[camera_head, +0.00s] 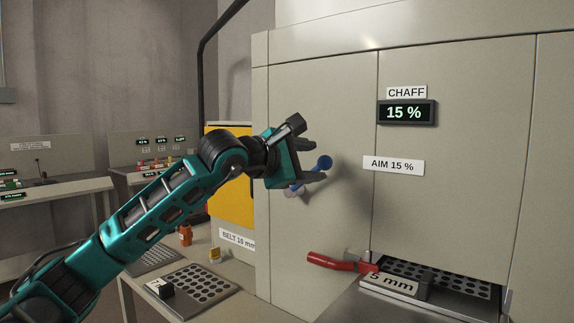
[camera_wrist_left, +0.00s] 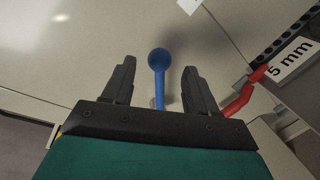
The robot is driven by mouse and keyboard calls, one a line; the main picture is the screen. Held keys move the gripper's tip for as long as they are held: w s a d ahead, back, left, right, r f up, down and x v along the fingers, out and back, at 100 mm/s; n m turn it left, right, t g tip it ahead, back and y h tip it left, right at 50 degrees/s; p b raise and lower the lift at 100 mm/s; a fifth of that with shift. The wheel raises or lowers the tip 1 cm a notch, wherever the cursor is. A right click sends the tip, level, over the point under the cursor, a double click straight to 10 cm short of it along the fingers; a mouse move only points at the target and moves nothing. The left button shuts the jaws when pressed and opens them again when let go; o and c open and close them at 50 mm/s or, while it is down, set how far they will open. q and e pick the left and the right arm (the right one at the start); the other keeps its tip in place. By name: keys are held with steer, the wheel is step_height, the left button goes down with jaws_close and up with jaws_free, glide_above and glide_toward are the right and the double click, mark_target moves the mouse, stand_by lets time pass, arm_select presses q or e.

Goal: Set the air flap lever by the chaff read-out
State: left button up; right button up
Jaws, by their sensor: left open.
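The chaff read-out (camera_head: 407,112) on the grey cabinet shows 15 %. A label below it (camera_head: 393,166) reads AIM 15 %. The lever with a blue ball knob (camera_head: 324,162) stands out from the cabinet face, left of the read-out. I take it for the air flap lever; no name shows on it. My left gripper (camera_head: 318,161) is at the lever, its jaws open. In the left wrist view the blue lever (camera_wrist_left: 159,62) stands between the two fingers, with a gap on each side. Part of the lever is hidden behind the gripper. My right gripper is not in view.
A red handle (camera_head: 340,263) sticks out at the lower cabinet, beside a perforated screen tray marked 5 mm (camera_head: 393,284). A table with a holed plate (camera_head: 195,289) stands at lower left. Benches with small read-outs (camera_head: 160,141) are further back. The cabinet face (camera_head: 450,210) is flat.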

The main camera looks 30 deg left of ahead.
arm_select(q)
steer(key=b+v, duration=0.1)
steer(key=v, duration=0.6)
steer(key=shift+s, duration=0.15)
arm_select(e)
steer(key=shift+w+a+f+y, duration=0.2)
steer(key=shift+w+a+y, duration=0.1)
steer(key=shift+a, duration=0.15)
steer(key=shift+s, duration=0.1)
